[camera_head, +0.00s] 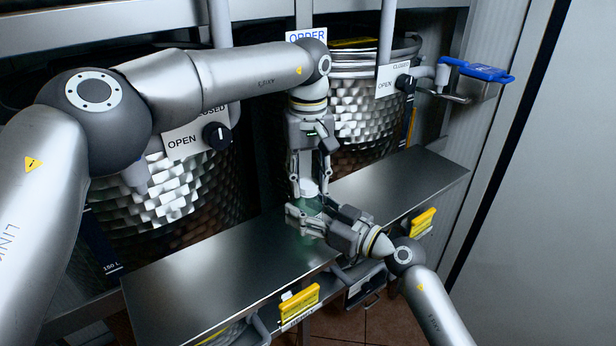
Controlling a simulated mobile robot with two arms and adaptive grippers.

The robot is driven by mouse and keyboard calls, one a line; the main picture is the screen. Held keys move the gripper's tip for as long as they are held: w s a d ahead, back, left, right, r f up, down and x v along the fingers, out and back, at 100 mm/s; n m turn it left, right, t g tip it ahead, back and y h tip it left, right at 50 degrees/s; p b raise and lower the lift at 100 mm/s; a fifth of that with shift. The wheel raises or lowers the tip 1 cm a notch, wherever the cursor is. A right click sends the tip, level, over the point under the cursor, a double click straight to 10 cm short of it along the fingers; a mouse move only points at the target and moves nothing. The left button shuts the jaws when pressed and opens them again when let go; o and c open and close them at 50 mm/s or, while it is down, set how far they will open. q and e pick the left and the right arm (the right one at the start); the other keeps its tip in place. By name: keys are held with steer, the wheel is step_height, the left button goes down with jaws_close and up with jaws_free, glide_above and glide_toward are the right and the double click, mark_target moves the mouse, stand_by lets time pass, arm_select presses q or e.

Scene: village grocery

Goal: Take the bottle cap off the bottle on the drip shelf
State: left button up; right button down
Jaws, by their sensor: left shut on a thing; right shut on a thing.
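A greenish bottle (308,205) stands on the metal drip shelf (225,268), mostly hidden by my grippers. Its whitish cap (308,187) shows at the top, between the fingers of my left gripper (309,182). My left gripper points down from above and is shut on the cap. My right gripper (303,216) comes in from the right, lower down, and is shut on the bottle's body. The cap appears to sit at the bottle's top; I cannot tell whether it is loose.
Two hammered metal drums (165,205) stand behind the shelf, with OPEN/CLOSED signs (183,141) and black knobs (216,135). A blue lever (478,70) sticks out at the upper right. Yellow tags (299,301) hang at the shelf's front. The shelf's left and right parts are clear.

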arm_select(q)
steer(key=n, duration=0.7)
steer(key=shift+n, duration=0.3)
steer(key=n, duration=1.3)
steer(key=shift+n, duration=0.4)
steer(key=n, duration=0.7)
steer(key=shift+r, duration=0.1)
steer(key=n, duration=1.2)
steer(key=shift+n, duration=0.3)
steer(key=n, duration=1.3)
